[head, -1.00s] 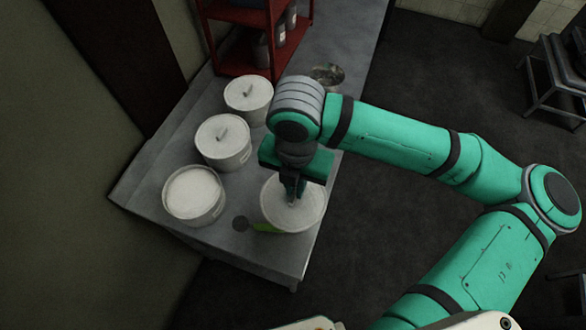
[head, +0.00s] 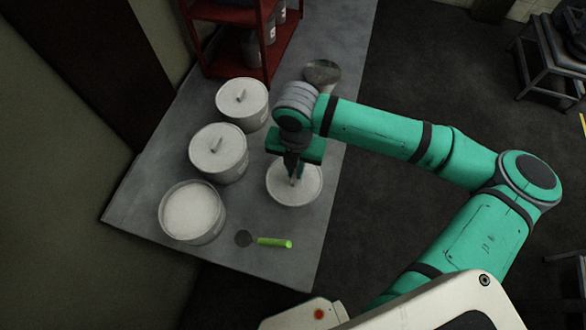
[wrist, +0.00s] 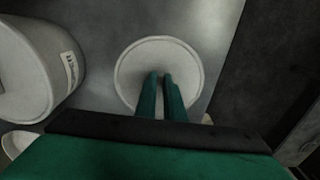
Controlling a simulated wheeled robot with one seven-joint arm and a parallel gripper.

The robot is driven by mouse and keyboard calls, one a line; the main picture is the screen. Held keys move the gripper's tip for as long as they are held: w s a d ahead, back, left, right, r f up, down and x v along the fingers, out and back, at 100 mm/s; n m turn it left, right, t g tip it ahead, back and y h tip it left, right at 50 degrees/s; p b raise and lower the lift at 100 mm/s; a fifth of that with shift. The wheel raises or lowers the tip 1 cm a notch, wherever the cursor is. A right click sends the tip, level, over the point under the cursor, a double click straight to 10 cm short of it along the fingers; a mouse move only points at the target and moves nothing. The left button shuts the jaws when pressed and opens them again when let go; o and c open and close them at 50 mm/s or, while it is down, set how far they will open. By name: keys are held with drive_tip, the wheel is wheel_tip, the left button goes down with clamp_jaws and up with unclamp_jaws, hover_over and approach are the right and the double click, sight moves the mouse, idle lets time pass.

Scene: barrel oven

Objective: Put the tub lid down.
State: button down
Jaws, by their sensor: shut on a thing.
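The round white tub lid (head: 280,197) is under my gripper (head: 295,178), which is shut on its upright handle. The lid lies flat and level, low over the right part of the table; I cannot tell whether it touches the top. In the wrist view the lid (wrist: 135,65) shows as a pale disc below my gripper (wrist: 160,76), whose green fingers hide its handle. An open tub (head: 192,212) filled with white stuff stands at the table's front left, without a lid.
Two lidded tubs (head: 218,152) (head: 242,103) stand in a row behind the open one. A green-handled tool (head: 273,242) with a dark round head lies in front of the lid. A metal bowl (head: 322,73) and a red shelf (head: 233,45) stand farther back. The front right table (head: 295,265) is clear.

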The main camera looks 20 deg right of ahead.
wheel_tip(320, 180, down, 2)
drive_tip(key=shift+d+f, duration=0.1)
drive_tip(key=shift+s, duration=0.25)
drive_tip(key=shift+f, duration=0.15)
drive_tip(key=c, duration=1.9)
unclamp_jaws()
drive_tip(key=shift+o, duration=0.2)
wheel_tip(320, 180, up, 12)
